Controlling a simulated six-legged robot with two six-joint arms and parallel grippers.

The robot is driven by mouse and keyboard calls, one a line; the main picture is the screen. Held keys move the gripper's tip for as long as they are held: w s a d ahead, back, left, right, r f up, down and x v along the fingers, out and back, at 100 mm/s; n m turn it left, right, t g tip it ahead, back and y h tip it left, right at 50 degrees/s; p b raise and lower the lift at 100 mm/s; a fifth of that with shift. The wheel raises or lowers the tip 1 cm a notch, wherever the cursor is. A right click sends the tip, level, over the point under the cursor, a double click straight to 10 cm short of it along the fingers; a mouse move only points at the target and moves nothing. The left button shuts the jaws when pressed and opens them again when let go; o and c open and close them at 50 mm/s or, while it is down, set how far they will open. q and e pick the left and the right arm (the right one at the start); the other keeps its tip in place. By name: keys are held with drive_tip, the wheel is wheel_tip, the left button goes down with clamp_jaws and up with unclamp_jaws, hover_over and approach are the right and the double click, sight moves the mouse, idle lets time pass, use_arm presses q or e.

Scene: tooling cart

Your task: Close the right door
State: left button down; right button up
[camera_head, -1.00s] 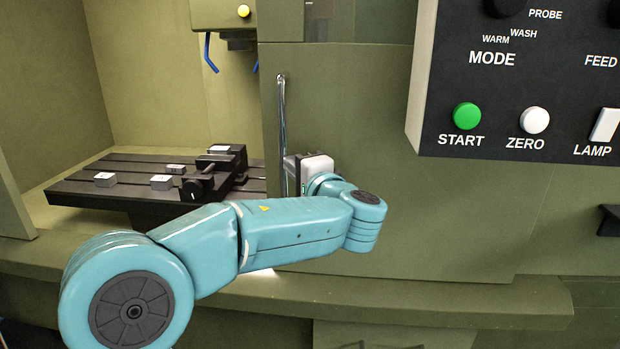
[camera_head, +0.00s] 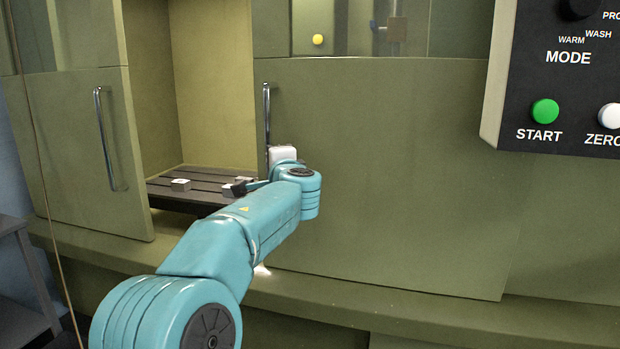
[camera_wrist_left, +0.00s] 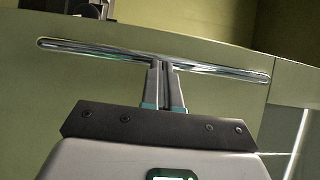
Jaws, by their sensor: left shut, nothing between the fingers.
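The right door (camera_head: 390,180) is a large olive-green panel with a window (camera_head: 350,28) at its top. Its upright chrome handle (camera_head: 266,105) is near its left edge, and the handle also crosses the left wrist view (camera_wrist_left: 100,52). A gap stands between this door and the left door (camera_head: 75,150). My left gripper (camera_wrist_left: 161,64) is shut with nothing between its fingers. Its fingertips are at the middle of the handle, on the door's side of the gap; exact contact is unclear. My right gripper is not in view.
Through the gap shows a dark slotted table (camera_head: 190,195) with small metal blocks. A control panel (camera_head: 545,75) juts out at the upper right. A green ledge (camera_head: 380,305) runs below the doors. A grey stand (camera_head: 25,280) is at the far left.

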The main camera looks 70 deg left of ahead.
use_arm(q)
drive_tip(key=s+a+p, duration=0.1)
drive_tip(key=s+a, duration=1)
drive_tip(key=s, duration=0.3)
drive_tip(key=shift+s+a, duration=0.15)
drive_tip(key=shift+a, duration=0.15)
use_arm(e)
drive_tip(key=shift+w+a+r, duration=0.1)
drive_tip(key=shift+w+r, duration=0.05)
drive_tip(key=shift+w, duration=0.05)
use_arm(q)
drive_tip(key=shift+d+f, duration=0.1)
drive_tip(key=shift+f, duration=0.1)
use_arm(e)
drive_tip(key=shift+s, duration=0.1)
